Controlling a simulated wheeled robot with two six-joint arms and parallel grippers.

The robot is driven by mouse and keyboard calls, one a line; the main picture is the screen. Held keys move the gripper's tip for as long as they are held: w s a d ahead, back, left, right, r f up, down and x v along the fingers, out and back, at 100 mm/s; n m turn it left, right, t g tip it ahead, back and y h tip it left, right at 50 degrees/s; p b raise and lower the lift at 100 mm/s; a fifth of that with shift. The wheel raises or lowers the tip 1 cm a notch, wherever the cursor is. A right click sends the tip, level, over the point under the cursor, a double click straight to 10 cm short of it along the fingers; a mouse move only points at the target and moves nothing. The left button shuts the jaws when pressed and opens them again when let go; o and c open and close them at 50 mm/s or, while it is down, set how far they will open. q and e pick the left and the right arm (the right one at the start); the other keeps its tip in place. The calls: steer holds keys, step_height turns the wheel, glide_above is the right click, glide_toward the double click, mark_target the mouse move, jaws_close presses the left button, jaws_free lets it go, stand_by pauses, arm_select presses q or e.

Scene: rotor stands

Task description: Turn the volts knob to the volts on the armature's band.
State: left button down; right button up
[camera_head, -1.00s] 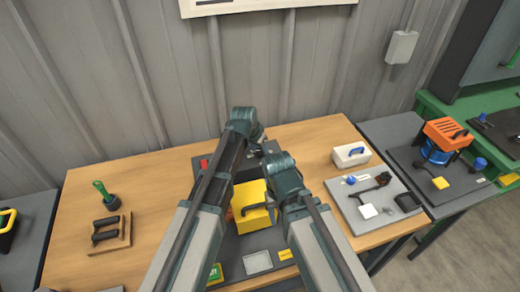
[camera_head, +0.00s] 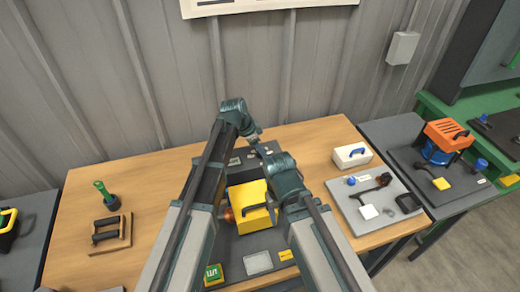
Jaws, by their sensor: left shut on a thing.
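The rotor stand (camera_head: 240,245) is a dark plate on the wooden table, with a yellow box-shaped part (camera_head: 246,196) with a black handle. A copper-orange part, perhaps the armature (camera_head: 229,215), shows at the yellow part's left edge. My left gripper (camera_head: 262,149) is at the stand's back and is shut on what seems to be the volts knob, which its fingers hide. The knob's marks and the band's number cannot be read. My right arm's wrist (camera_head: 284,176) hangs just right of the yellow part. Its fingertips are not clear, so I cannot tell open from shut.
A green block (camera_head: 214,272) and a pale tray (camera_head: 258,263) lie at the stand's front. A white box (camera_head: 352,155) and a grey plate (camera_head: 374,228) with small parts are at right. A black-handled holder (camera_head: 107,233) is at left. The table between holder and stand is clear.

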stand_by(0.5)
arm_select(q)
steer(key=shift+c, duration=2)
jaws_free()
steer(key=shift+r, duration=0.15)
steer(key=p+v, duration=1.2)
steer(key=v, duration=0.1)
steer(key=shift+r+p, duration=0.25)
steer(key=shift+p, duration=0.1)
steer(key=shift+s+a+f, duration=0.1)
steer(key=shift+a, duration=0.05)
